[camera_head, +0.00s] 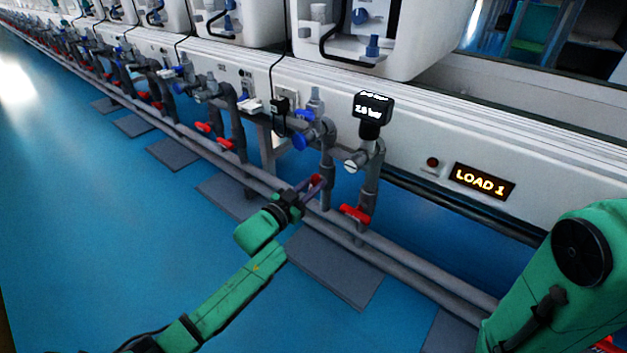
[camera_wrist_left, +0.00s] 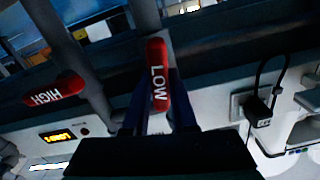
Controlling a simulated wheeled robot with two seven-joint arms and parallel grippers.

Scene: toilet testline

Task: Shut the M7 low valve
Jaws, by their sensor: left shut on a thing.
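The red low valve handle (camera_wrist_left: 157,75), marked LOW, sits between the two fingers of my left gripper (camera_wrist_left: 158,95) in the left wrist view. The handle lies roughly along its grey pipe there. In the head view the left gripper (camera_head: 311,186) reaches the lower pipe and is shut on this handle (camera_head: 316,179), which is mostly hidden by the fingers. The red handle marked HIGH (camera_wrist_left: 55,90) is beside it, set across its own pipe; it also shows in the head view (camera_head: 355,214). My right gripper is out of view.
A gauge (camera_head: 373,108) stands above the high valve, and a sign reads LOAD 1 (camera_head: 482,181). Blue-handled valves (camera_head: 302,139) are above the low valve. Long grey pipes (camera_head: 400,260) run near the floor. Blue floor (camera_head: 100,220) is clear at left.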

